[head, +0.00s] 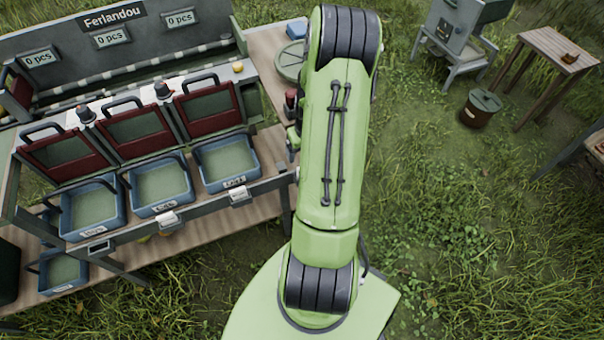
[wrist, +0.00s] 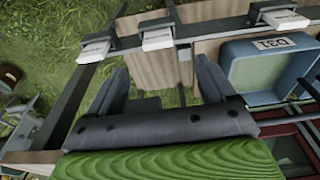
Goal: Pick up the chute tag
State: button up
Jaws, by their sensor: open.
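Several white tags sit in dark clips along a grey rail. In the wrist view one tag (wrist: 157,40) is just beyond and between my fingertips, a second tag (wrist: 97,48) is left of it, and a third tag (wrist: 283,19) is at the upper right. In the head view, tags show below the middle tray (head: 168,220) and the right tray (head: 238,194). I cannot tell which is the chute tag. My gripper (wrist: 162,70) is open and empty, its fingers apart and touching no tag. In the head view my arm hides most of it.
Blue trays (head: 93,236) stand along the sorting stand, below dark red flaps (head: 134,127). One blue tray (wrist: 228,58) is close to my right finger. A lower wooden shelf (head: 205,228) runs underneath. Grass on the right is open, with a bucket (head: 480,112) and wooden table (head: 553,45) beyond.

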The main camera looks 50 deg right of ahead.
jog(key=f, duration=0.3)
jog(key=f+b, duration=0.1)
jog(key=f, duration=0.2)
jog(key=w+d+f+b, duration=0.1)
jog(key=f, duration=0.3)
jog(key=shift+f, duration=0.1)
jog(key=shift+c, duration=0.5)
jog(key=c, duration=1)
notch_tip(320, 180, up, 25)
jog(key=p, duration=0.9)
jog(key=shift+w, duration=0.1)
